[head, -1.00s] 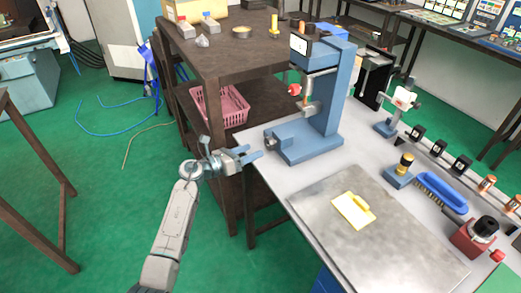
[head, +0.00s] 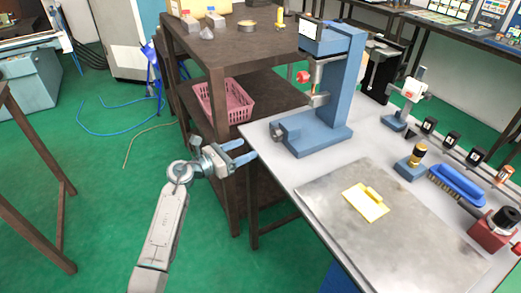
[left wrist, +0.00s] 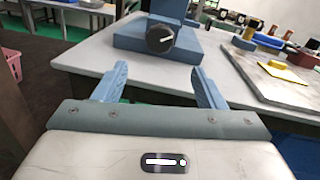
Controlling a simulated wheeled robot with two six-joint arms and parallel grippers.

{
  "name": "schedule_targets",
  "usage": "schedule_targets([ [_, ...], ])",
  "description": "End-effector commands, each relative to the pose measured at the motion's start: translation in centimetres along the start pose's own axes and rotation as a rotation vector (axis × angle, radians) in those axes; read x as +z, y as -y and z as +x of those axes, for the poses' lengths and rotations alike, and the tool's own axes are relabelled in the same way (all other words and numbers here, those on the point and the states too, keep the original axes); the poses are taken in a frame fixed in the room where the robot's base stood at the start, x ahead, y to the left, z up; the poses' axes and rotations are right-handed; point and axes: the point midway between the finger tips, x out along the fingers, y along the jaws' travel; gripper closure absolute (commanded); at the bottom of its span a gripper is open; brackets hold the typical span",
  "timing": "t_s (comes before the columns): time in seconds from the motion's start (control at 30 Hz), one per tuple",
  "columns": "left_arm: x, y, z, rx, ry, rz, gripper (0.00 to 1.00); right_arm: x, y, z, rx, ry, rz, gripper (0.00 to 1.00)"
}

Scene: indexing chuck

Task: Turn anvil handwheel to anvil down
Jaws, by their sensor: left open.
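The blue tester stand (head: 322,138) stands at the table's back left corner, with a column and a head above. Its anvil handwheel (head: 277,131) is a small dark round knob on the left end of the base. In the left wrist view the handwheel (left wrist: 160,38) is a black disc with a light mark on its face, beyond the fingers and between them. My left gripper (head: 246,149) is open and empty, its blue fingers pointing at the stand, apart from the handwheel. It fills the lower left wrist view (left wrist: 153,85). The right gripper is not in view.
The table (head: 265,163) edge lies close to the fingers. A metal plate (head: 400,235) with a yellow block (head: 365,203) lies in front of the stand. A brown shelf (head: 215,55) with a pink basket (head: 225,102) stands behind my left arm.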

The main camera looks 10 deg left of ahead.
Motion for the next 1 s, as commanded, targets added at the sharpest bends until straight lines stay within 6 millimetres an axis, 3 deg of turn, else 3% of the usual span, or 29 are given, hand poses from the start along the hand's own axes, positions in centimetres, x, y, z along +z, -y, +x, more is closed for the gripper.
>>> schedule_targets([
  [0.03,-0.4,0.0,0.2,0.0,0.007,0.026,0.36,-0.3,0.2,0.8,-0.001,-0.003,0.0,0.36],
  [0.17,0.1,0.0,1.2,0.002,0.011,0.05,0.36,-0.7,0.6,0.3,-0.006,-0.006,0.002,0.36],
  [0.7,0.2,0.0,10.1,0.003,0.01,0.047,0.36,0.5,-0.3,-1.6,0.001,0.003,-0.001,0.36],
  [1.0,0.1,0.0,11.0,0.003,0.008,0.049,0.36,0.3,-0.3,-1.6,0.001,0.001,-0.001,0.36],
])
